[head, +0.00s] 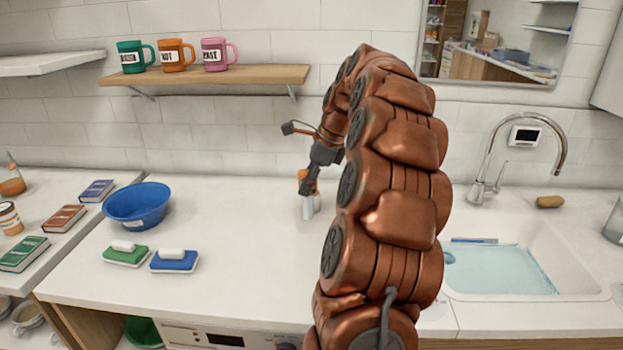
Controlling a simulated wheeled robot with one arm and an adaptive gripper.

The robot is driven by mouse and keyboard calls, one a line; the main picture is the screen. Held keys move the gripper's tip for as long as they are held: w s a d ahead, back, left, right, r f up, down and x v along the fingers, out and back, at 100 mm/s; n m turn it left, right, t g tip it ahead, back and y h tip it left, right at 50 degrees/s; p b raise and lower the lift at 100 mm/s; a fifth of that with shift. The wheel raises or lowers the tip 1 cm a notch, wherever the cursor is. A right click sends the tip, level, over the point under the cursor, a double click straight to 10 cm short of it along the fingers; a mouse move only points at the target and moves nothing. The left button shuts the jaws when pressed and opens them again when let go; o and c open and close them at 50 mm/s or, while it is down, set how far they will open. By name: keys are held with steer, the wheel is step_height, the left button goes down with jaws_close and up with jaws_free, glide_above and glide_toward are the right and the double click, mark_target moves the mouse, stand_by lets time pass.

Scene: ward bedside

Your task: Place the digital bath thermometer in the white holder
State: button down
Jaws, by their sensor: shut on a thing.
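My gripper (307,188) reaches down over the middle of the counter, left of my copper-coloured arm. It is shut on a small orange-topped thing (302,175), which seems to be the digital bath thermometer. The fingers hide most of it, and no display shows. Just below the fingers is an upright white piece (308,207), which looks like the white holder. I cannot tell whether the held thing is inside it, touching it or only in front of it.
A blue bowl (137,206), a green sponge (126,255) and a blue sponge (174,262) lie to the left. A shelf (205,76) with three mugs hangs above. The sink (500,268) holds water at right. The counter around the gripper is clear.

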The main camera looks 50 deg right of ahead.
steer(key=w+d+p, duration=0.5)
steer(key=w+d, duration=0.4)
steer(key=d, duration=0.2)
steer(key=shift+d, duration=0.15)
stand_by(0.6)
steer(key=shift+w, duration=0.15)
step_height(320, 180, down, 7)
steer(key=p, duration=0.1)
steer(key=shift+d+p, duration=0.2)
steer(key=shift+p, duration=0.1)
stand_by(0.8)
steer(key=shift+w+f, duration=0.1)
steer(key=shift+f, duration=0.1)
steer(key=c, duration=1)
jaws_free()
